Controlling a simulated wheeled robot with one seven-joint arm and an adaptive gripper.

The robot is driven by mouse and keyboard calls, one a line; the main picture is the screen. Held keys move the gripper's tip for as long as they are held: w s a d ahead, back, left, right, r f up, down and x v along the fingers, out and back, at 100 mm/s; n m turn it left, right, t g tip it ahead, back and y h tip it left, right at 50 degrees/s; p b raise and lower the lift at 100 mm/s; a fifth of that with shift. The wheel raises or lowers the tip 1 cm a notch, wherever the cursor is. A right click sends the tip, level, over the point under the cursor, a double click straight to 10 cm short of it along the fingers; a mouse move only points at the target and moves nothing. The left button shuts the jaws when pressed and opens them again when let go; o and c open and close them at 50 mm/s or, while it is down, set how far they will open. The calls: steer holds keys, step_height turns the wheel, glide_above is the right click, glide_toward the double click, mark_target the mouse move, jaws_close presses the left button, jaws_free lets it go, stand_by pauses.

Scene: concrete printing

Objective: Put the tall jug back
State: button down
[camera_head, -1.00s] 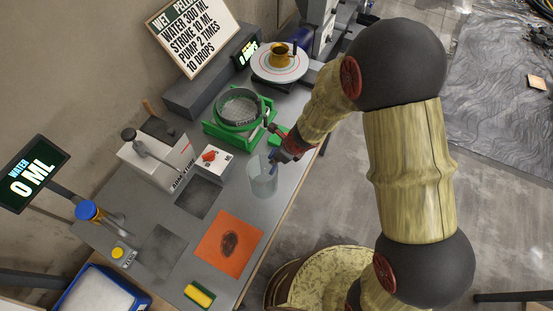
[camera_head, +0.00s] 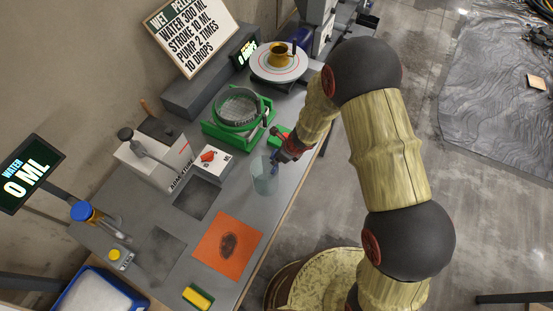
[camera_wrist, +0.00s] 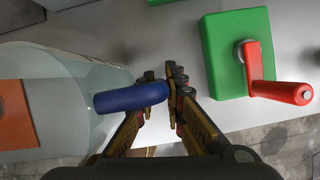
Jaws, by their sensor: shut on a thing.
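The tall jug (camera_head: 264,176) is clear, with a blue handle, and is at the right edge of the grey bench in the head view. In the wrist view the jug (camera_wrist: 60,95) fills the left side, and its blue handle (camera_wrist: 132,97) points right between my fingers. My gripper (camera_head: 283,156) is shut on the handle, and its fingertips show in the wrist view (camera_wrist: 162,85). The jug looks about upright. I cannot tell whether its base touches the bench.
An orange mat (camera_head: 228,246) with a dark spot lies near the jug. A green stand with a sieve (camera_head: 238,109), a white box with a red knob (camera_head: 209,157) and a dark square plate (camera_head: 197,198) are close by. A green block with a red crank (camera_wrist: 238,55) is right of the handle.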

steer(key=shift+f, duration=0.1)
steer(key=c, duration=2.3)
jaws_free()
steer(key=o, duration=0.3)
steer(key=shift+o, duration=0.6)
steer(key=shift+d+r, duration=0.1)
steer(key=shift+r, duration=0.45)
steer(key=p+v, duration=0.3)
steer(key=v, duration=0.8)
steer(key=shift+d+r, duration=0.1)
